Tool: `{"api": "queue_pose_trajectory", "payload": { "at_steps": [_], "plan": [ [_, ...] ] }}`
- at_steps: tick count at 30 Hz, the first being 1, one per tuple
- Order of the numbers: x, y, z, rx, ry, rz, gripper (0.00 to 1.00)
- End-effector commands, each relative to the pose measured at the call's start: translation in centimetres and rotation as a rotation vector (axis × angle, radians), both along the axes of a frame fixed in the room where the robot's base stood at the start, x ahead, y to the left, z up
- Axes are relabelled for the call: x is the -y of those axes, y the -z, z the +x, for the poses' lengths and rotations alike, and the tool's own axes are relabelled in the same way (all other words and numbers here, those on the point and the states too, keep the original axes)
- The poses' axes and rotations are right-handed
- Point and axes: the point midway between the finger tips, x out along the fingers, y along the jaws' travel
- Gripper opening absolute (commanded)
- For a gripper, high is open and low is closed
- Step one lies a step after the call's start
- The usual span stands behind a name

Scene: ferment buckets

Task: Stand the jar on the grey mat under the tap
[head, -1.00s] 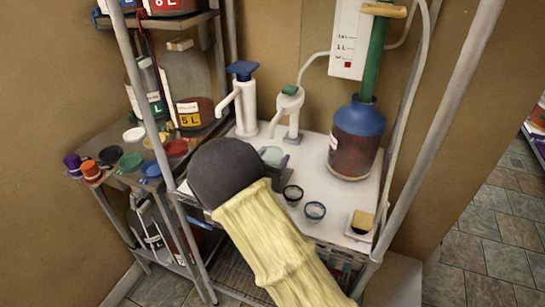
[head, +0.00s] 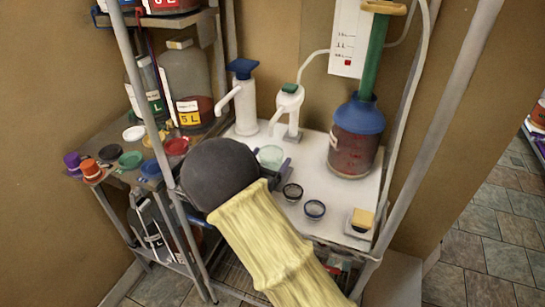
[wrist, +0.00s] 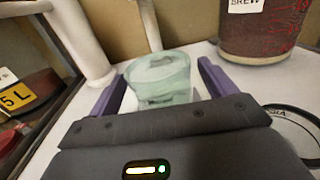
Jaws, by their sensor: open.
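The jar, a small pale green clear vessel, shows in the wrist view (wrist: 158,82) upright on the white surface. It lies between the two purple fingers of my gripper (wrist: 160,88), with a narrow gap on each side. In the head view the jar (head: 271,155) shows just beyond my gripper (head: 272,170), which is partly hidden by my dark wrist joint. My gripper is open. A white tap with a green top (head: 289,105) stands behind the jar, and a white one with a blue top (head: 243,100) stands to its left.
A blue-shouldered bucket of dark red liquid (head: 356,140) stands right of the taps. Two small dark-rimmed rings or lids (head: 292,192) lie in front, beside a yellow block (head: 362,219). Coloured lids (head: 131,160) and a 5 L bottle (head: 184,80) are on the left shelf.

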Motion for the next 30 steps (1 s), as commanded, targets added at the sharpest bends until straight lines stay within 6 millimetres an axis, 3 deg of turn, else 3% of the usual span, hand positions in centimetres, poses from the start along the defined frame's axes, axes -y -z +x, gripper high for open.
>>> {"api": "queue_pose_trajectory", "payload": {
  "at_steps": [9,15,30],
  "plan": [
    [-2.8,0.1,-5.8,-0.001,-0.005,0.002,0.84],
    [-4.0,0.1,-8.6,0.000,-0.003,0.001,0.84],
    [-4.2,0.0,-9.2,0.000,0.000,0.000,0.84]
  ]
}}
